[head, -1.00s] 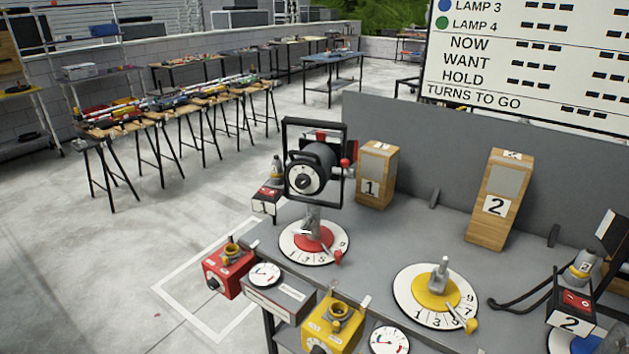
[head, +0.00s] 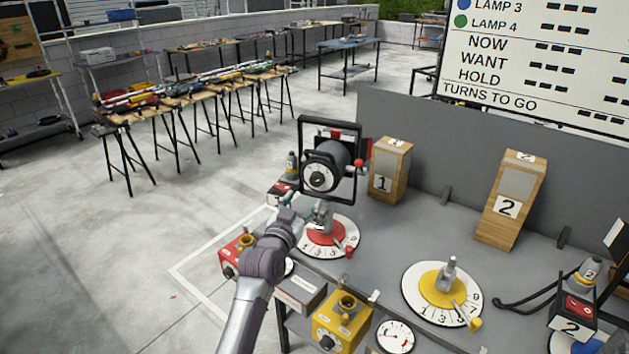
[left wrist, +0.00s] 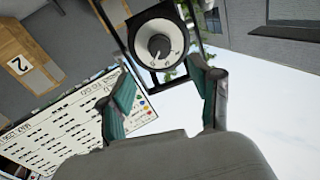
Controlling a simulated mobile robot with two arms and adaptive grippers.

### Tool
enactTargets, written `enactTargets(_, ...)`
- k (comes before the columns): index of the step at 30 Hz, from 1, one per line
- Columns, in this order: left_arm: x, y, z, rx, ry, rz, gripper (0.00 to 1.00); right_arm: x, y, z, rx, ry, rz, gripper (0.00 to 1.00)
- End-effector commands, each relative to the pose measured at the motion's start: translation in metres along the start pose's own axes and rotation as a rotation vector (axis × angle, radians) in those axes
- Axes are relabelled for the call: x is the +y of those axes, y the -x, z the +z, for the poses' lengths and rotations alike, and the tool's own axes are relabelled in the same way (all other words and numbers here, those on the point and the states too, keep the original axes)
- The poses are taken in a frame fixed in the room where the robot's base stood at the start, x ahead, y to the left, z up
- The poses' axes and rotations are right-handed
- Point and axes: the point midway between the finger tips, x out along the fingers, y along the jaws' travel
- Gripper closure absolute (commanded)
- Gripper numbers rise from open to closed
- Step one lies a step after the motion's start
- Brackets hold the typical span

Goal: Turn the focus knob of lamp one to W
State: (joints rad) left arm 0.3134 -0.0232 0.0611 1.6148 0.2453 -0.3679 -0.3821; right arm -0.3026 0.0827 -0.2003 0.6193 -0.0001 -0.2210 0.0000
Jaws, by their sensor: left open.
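Lamp one (head: 336,160) is a black lamp head in a square frame on a short post over a red and white numbered dial (head: 328,238). Its focus knob (head: 319,178) is a black knob on a round white scale, facing the robot. The knob also shows in the left wrist view (left wrist: 159,46), at the top centre; its scale letters are too small to read. My left gripper (head: 299,212) is below and in front of the lamp head. In the left wrist view, the gripper (left wrist: 160,72) has its teal-padded fingers spread, empty and apart from the knob. My right gripper is not in view.
Wooden block 1 (head: 389,170) stands right of the lamp, block 2 (head: 509,202) farther right. A yellow dial (head: 442,292) lies on the grey table. Red (head: 233,258) and yellow (head: 342,322) boxes sit at its front edge. A grey panel (head: 450,150) stands behind.

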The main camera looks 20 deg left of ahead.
Motion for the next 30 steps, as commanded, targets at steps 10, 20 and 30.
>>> enactTargets(10,0.000,-0.067,-0.002,-0.001,0.000,0.001,0.37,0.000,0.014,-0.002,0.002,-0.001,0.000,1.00)
enactTargets(20,0.000,-0.092,0.001,-0.001,-0.001,0.000,0.37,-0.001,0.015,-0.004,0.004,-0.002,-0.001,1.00)
enactTargets(30,0.000,-0.093,0.001,-0.001,-0.001,0.000,0.45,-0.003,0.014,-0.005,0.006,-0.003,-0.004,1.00)
